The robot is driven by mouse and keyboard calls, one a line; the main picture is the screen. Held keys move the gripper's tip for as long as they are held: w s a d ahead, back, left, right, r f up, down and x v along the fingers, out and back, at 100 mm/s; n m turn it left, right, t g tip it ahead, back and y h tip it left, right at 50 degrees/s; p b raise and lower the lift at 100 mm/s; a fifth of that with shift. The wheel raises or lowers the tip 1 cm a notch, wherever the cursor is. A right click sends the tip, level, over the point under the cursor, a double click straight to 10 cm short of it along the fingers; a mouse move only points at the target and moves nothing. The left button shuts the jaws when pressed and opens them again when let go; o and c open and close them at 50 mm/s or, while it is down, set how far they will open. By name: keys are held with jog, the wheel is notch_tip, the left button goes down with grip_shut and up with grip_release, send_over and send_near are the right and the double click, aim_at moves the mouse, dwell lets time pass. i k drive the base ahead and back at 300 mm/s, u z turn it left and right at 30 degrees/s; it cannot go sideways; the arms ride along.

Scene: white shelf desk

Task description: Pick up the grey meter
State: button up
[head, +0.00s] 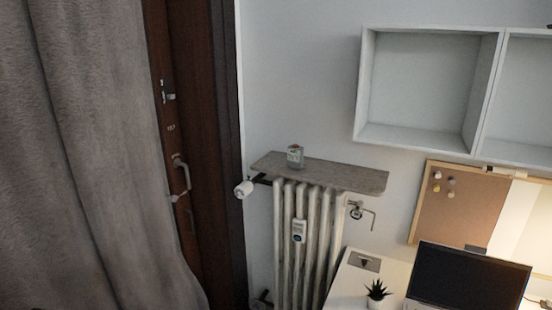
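A small pale grey meter (299,231) with a darker display near its top is on the front of the white ribbed radiator (312,265). It sits upright against the ribs, below the wooden shelf board (345,178). No other thing covers it. My gripper is not in the head view, so its state and its place relative to the meter do not show.
A small jar (295,156) stands on the board. A white valve knob (243,189) is left of the radiator. At lower right, the white desk (345,285) holds a potted plant (378,294) and a laptop (468,275). A grey curtain (80,150) hangs left.

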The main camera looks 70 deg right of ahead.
aim_at(295, 154)
jog(key=k, duration=1.2)
jog(key=z, duration=0.25)
jog(key=i, duration=0.75)
